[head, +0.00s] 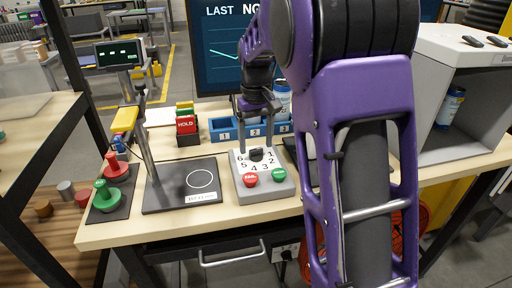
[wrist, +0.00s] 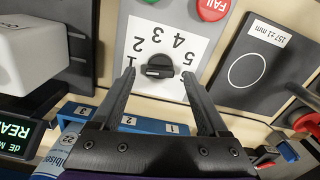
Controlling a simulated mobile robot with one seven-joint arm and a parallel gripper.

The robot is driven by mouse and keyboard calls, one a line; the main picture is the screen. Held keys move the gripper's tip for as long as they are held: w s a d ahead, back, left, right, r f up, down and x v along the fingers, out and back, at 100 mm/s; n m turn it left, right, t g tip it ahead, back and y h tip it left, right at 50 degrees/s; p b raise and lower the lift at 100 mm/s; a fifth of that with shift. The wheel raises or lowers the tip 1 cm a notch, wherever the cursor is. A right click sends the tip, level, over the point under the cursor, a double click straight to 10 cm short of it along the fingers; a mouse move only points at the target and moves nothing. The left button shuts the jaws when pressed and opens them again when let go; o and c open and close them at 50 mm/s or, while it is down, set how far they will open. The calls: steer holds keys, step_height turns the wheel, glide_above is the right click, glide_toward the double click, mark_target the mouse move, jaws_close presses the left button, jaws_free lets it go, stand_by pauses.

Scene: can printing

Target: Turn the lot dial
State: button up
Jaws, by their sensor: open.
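The lot dial is a black knob (head: 256,154) on a white numbered plate on top of a grey control box (head: 266,190). In the wrist view the knob (wrist: 160,67) sits at the middle of the plate, with several numbers around it. My gripper (head: 257,146) is above the box, pointing down. In the wrist view my gripper (wrist: 158,78) has its fingers apart, one on each side of the knob, with gaps visible between knob and fingers. I cannot tell whether the fingertips are level with the knob.
A red button (head: 250,180) and a green button (head: 279,175) are on the box's front. Left stands a measuring stand (head: 165,195); behind are blue numbered bins (head: 224,129) and a red HOLD block (head: 187,125). A grey open-fronted housing (head: 470,135) stands right.

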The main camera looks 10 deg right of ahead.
steer(key=shift+f, duration=0.6)
jaws_close()
